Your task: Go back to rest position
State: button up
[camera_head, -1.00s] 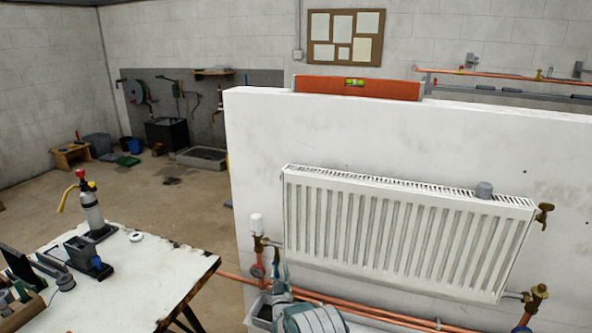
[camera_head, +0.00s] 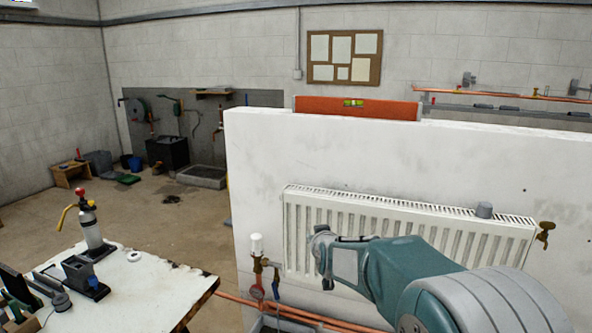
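My teal and grey arm rises from the lower right in the camera_head view, in front of the white radiator. Its visible far end, a grey and white joint, is left of the radiator's middle. I cannot make out any gripper fingers, so whether the gripper is open or holds anything does not show. The white radiator (camera_head: 460,238) hangs on a low white wall (camera_head: 262,165), its lower right part hidden by my arm.
A worktable (camera_head: 150,295) at the lower left bears a pump bottle (camera_head: 90,228) and a dark tool block (camera_head: 80,272). A white-capped valve (camera_head: 256,245) and copper pipes (camera_head: 235,297) are by the radiator. An orange spirit level (camera_head: 330,107) lies on the wall. Floor on the left is open.

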jog(key=s+d+r+m+g+h, duration=0.1)
jog(key=s+d+r+g, duration=0.15)
jog(key=s, duration=0.75)
jog(key=s+d+r+g, duration=0.15)
jog(key=s+d, duration=0.25)
jog(key=s, duration=0.6)
jog(key=s+d+f+g, duration=0.1)
jog(key=s+f+g, duration=0.1)
jog(key=s, duration=0.8)
jog(key=s+d+f+m+g+h, duration=0.1)
jog(key=s+d+f+g, duration=0.1)
jog(key=s, duration=0.9)
jog(key=shift+s+d+m, duration=0.2)
jog(key=shift+d+m, duration=0.1)
